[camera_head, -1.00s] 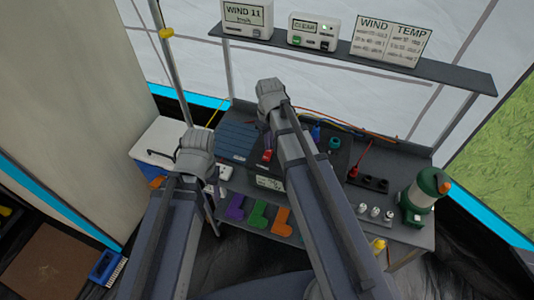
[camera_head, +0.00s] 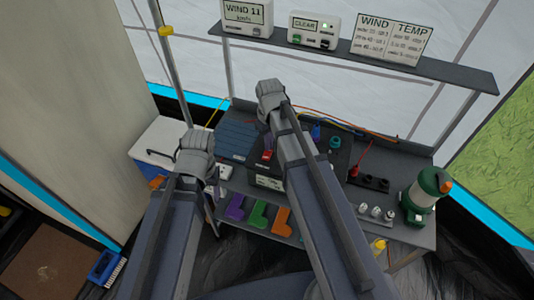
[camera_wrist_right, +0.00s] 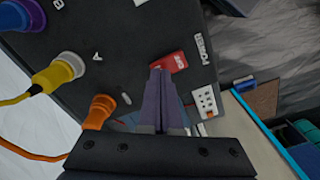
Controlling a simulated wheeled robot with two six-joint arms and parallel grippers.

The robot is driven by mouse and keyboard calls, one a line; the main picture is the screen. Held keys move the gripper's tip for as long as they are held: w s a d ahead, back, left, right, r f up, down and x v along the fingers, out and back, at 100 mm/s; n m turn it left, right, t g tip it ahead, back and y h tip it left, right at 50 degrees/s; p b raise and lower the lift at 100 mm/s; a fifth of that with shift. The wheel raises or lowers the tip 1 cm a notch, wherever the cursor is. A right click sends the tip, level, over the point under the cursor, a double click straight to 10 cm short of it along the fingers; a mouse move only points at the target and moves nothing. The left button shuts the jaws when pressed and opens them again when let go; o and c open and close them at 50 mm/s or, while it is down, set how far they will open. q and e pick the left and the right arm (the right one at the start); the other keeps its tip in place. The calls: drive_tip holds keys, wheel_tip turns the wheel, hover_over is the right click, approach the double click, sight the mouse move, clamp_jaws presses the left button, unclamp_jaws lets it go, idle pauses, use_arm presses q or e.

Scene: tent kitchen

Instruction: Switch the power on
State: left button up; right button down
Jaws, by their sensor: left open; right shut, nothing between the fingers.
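A dark power box (camera_head: 325,160) stands on the bench in the head view, partly hidden by my right arm. Its red switch (camera_head: 267,155) shows just left of that arm. In the right wrist view the red switch (camera_wrist_right: 168,62) lies beside the white POWER lettering (camera_wrist_right: 199,47). My right gripper (camera_wrist_right: 160,72) is shut and empty, its fingertips at the lower edge of the red switch; I cannot tell whether they touch it.
Yellow, blue and orange plugs (camera_wrist_right: 102,110) with cables sit in the box. A shelf above carries a wind display (camera_head: 247,15), a CLEAR display (camera_head: 313,30) and a chart (camera_head: 391,38). A green lantern (camera_head: 426,195) stands at the bench's right. A white cooler (camera_head: 155,143) stands left.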

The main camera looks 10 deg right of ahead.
drive_tip(key=shift+f+b, duration=0.5)
drive_tip(key=shift+f, duration=0.05)
drive_tip(key=shift+r, duration=0.15)
wheel_tip(320, 180, up, 7)
drive_tip(key=p, duration=0.7)
idle(0.4)
drive_tip(key=shift+a, duration=0.1)
drive_tip(key=s+a+m+h, duration=0.1)
drive_tip(key=s+a, duration=0.9)
drive_tip(key=s, duration=0.4)
drive_tip(key=shift+s+a, duration=0.15)
idle(0.3)
